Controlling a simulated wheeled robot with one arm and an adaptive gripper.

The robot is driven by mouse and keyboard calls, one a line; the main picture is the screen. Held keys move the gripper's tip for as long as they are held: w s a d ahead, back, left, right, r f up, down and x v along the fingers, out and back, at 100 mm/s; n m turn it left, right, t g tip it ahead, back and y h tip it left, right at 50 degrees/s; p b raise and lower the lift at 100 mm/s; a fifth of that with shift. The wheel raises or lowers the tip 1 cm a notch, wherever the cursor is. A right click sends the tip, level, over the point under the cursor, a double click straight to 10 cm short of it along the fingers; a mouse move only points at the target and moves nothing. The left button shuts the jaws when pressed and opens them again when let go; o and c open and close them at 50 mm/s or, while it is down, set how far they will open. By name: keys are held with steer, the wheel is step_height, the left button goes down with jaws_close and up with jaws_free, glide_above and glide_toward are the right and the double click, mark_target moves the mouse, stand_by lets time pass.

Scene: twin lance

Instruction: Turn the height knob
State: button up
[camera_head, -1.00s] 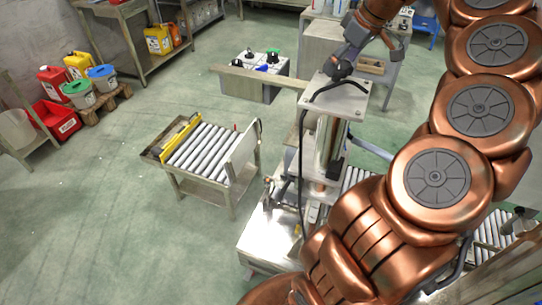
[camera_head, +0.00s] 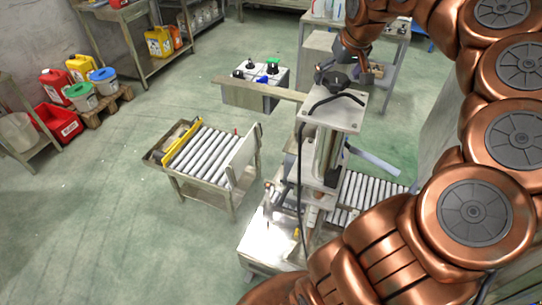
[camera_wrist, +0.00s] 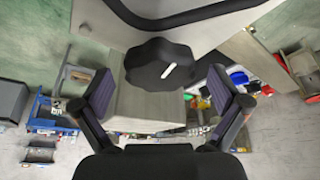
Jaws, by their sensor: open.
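The height knob is a black, lobed knob (camera_head: 337,80) on the top plate of the grey column. In the wrist view the knob (camera_wrist: 158,65) shows a white pointer mark and a black cable passing behind it. My gripper (camera_wrist: 162,88) is open, with one dark-padded finger on each side of the knob and a gap on both sides. The knob appears just beyond the fingertips, and I see no contact. In the head view my gripper (camera_head: 343,68) is just above and behind the knob, partly hidden by it.
A black cable (camera_head: 299,165) hangs down the column's left side. A beam (camera_head: 262,89) extends left from the top plate (camera_head: 345,112). A small roller table (camera_head: 208,150) stands to the left. A box with knobs (camera_head: 250,95) stands behind.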

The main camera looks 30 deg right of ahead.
mark_target(341, 83)
steer(key=shift+r+m+h+p, duration=0.25)
steer(key=shift+m+p, duration=0.35)
steer(key=shift+p, duration=0.8)
steer(key=shift+f, duration=0.1)
steer(key=shift+s+r+b, duration=0.15)
steer(key=shift+r+b, duration=0.2)
steer(key=shift+b, duration=0.05)
steer(key=b+v, duration=0.2)
steer(key=v, duration=0.4)
steer(key=a+n, duration=0.2)
steer(key=a, duration=0.7)
steer(key=s+a+f+n+g, duration=0.1)
steer(key=s+a+f, duration=0.2)
steer(key=a, duration=0.3)
steer(key=s+a+f+n+g+y, duration=0.1)
steer(key=s+a+f, duration=0.2)
steer(key=a, duration=0.3)
steer(key=s+a+f+n+g, duration=0.1)
steer(key=s+a+f, duration=0.2)
steer(key=s+a, duration=0.2)
steer(key=shift+s+a+f+n+g+p, duration=0.3)
steer(key=shift+a+f+n+g, duration=0.1)
steer(key=shift+a, duration=0.5)
steer(key=shift+y, duration=0.25)
